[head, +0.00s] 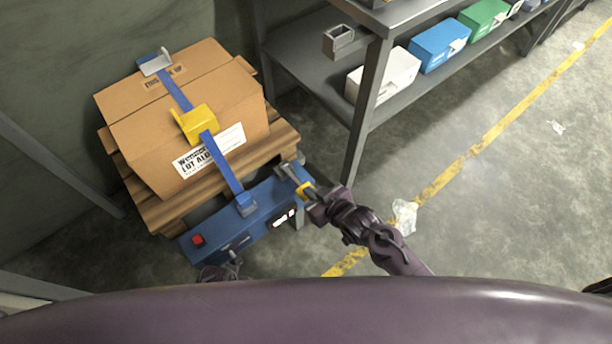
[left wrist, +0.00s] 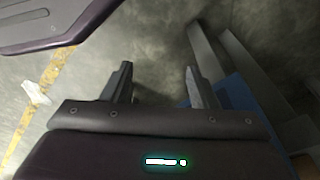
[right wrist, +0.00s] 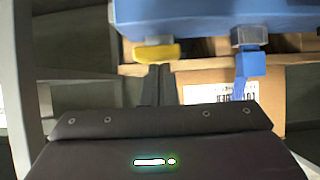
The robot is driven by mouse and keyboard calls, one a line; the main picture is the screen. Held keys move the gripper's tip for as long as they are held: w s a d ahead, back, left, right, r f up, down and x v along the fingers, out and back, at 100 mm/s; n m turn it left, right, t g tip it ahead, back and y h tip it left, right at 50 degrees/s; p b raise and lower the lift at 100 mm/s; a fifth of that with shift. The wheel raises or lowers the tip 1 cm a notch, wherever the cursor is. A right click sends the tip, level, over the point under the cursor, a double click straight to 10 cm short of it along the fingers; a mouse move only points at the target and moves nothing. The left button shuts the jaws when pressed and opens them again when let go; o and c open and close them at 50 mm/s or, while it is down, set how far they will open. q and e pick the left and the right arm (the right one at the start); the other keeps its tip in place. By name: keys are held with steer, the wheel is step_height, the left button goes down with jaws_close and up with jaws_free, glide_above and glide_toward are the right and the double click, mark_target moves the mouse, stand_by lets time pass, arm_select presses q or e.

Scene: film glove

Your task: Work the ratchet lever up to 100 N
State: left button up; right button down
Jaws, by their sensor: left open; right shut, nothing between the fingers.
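The blue ratchet unit (head: 250,222) sits at the front edge of the pallet, with a red button and a small display too small to read. Its lever (head: 293,176) stands at the unit's right end and has a yellow grip (head: 305,189). My right gripper (head: 316,205) is beside the yellow grip. In the right wrist view its fingers (right wrist: 158,74) are shut together and empty, just short of the yellow grip (right wrist: 158,53); contact cannot be told. My left gripper (left wrist: 157,72) is open and empty over the floor, near a blue part (left wrist: 236,95) at right.
A cardboard box (head: 150,125) sits on a wooden pallet (head: 172,212), crossed by a blue strap (head: 228,172) with a yellow corner piece (head: 195,123). A shelf post (head: 366,110) stands right of the pallet. Floor at right is mostly clear, with a crumpled wrapper (head: 404,215).

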arm_select(q)
steer(key=shift+w+d+r, duration=0.1)
steer(key=shift+w+r, duration=0.2)
steer(key=shift+w, duration=0.05)
arm_select(e)
steer(key=shift+s+d+f, duration=0.1)
steer(key=shift+s+f, duration=0.15)
steer(key=shift+f, duration=0.25)
steer(key=shift+s+d+f, duration=0.1)
steer(key=shift+s+f, duration=0.15)
steer(key=shift+f, duration=0.2)
arm_select(q)
steer(key=shift+s+f, duration=0.1)
steer(key=shift+s, duration=0.05)
arm_select(e)
step_height(320, 180, up, 2)
steer(key=shift+w+a+r+p, duration=0.15)
steer(key=shift+r+p, duration=0.05)
steer(key=shift+p, duration=0.9)
arm_select(q)
steer(key=s+a+f+p, duration=0.2)
steer(key=s+f, duration=0.3)
steer(key=s, duration=0.5)
steer(key=shift+s+a+p, duration=0.35)
steer(key=shift+a+p, duration=0.05)
steer(key=shift+p, duration=0.1)
arm_select(e)
steer(key=v, duration=1)
steer(key=shift+s+d, duration=0.3)
steer(key=shift+d, duration=0.1)
